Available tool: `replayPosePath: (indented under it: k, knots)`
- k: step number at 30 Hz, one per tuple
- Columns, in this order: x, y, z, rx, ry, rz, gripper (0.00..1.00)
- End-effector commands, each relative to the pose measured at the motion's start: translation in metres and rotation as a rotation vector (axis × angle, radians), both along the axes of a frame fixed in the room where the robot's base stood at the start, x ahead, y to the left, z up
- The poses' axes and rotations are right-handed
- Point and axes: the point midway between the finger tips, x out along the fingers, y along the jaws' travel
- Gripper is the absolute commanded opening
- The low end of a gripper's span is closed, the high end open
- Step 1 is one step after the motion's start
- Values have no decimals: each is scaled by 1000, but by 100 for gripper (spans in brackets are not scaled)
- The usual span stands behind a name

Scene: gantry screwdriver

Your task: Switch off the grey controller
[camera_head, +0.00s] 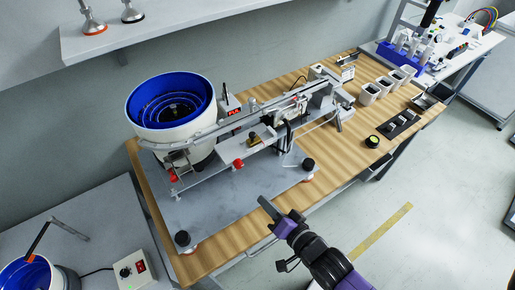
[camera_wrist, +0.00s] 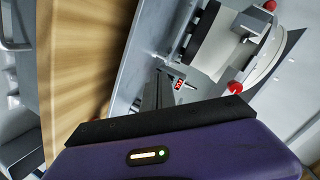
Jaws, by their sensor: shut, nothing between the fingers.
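A small light-grey controller box (camera_head: 228,104) with a red lit display stands behind the plate, just right of the blue bowl feeder in the head view. My gripper (camera_head: 265,202) is shut and empty, over the front edge of the wooden table, apart from both controllers. In the wrist view, a small red display (camera_wrist: 179,85) shows near the middle, above my purple gripper body; I cannot tell which unit it belongs to.
The blue bowl feeder (camera_head: 145,128), its rail and red knobs (camera_head: 238,163) stand on a grey plate (camera_head: 222,208), between my gripper and the rear controller. A wooden table (camera_head: 345,150) carries them, with white bins (camera_head: 370,92) at its right. Floor is clear at lower right.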

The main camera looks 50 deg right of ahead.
Motion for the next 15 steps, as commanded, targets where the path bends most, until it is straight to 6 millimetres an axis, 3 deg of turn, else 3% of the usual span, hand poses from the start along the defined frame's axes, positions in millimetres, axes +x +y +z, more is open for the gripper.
replayPosePath:
  k: [1,6,12,15]
  knots:
    - [-24,14,4,-71,22,48,0]
    - [-86,49,41,-353,65,209,0]
    - [-142,74,94,-659,87,369,0]
    - [-158,81,117,-777,91,424,0]
